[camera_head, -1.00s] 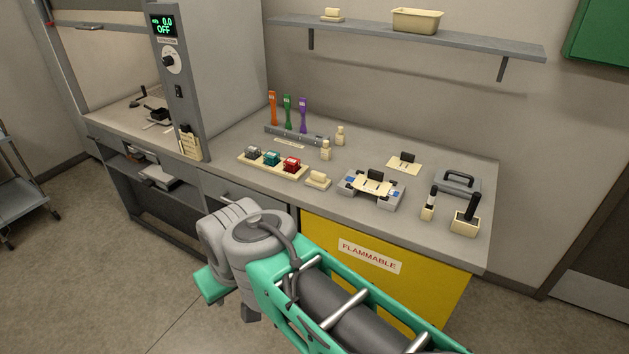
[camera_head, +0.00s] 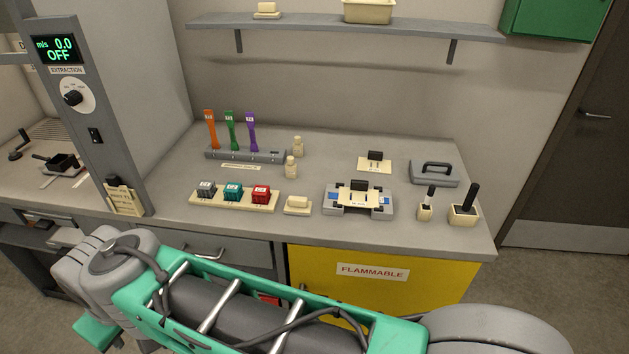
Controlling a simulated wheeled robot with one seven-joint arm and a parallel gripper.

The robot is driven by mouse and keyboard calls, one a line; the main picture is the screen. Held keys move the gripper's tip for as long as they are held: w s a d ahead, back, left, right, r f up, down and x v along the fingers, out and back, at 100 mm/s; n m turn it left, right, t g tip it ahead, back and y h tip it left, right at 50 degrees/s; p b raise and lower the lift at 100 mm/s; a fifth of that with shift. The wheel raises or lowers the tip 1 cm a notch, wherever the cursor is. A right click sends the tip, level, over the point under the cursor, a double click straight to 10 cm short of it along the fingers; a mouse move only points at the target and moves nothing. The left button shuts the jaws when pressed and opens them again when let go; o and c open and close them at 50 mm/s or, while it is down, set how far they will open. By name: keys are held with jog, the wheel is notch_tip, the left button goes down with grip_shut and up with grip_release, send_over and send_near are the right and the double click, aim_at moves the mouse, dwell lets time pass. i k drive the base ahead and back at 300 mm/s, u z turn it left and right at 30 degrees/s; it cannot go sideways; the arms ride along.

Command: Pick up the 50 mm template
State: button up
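No label reading 50 mm can be made out, so I cannot tell which thing is the 50 mm template. Three upright labelled pieces, orange (camera_head: 211,130), green (camera_head: 231,132) and purple (camera_head: 252,133), stand in a grey rack (camera_head: 268,157) at the back left of the bench. Grey (camera_head: 206,189), teal (camera_head: 233,191) and red (camera_head: 261,194) blocks sit in a row on a cream tray (camera_head: 215,203) in front of the rack. A grey fixture (camera_head: 377,209) with a cream plate and black handle stands at the middle. My gripper is not in view; my arm crosses the foreground.
A cream block (camera_head: 298,204) lies near the front edge. A black-handled plate (camera_head: 376,164), a grey handled piece (camera_head: 434,174) and two cream holders (camera_head: 464,214) are at right. A shelf (camera_head: 345,26) hangs above. A yellow cabinet (camera_head: 430,291) is below.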

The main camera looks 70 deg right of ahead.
aim_at(359, 189)
jog(key=i, duration=0.5)
jog(key=z, duration=2)
jog(key=i, duration=0.5)
jog(key=u, duration=0.15)
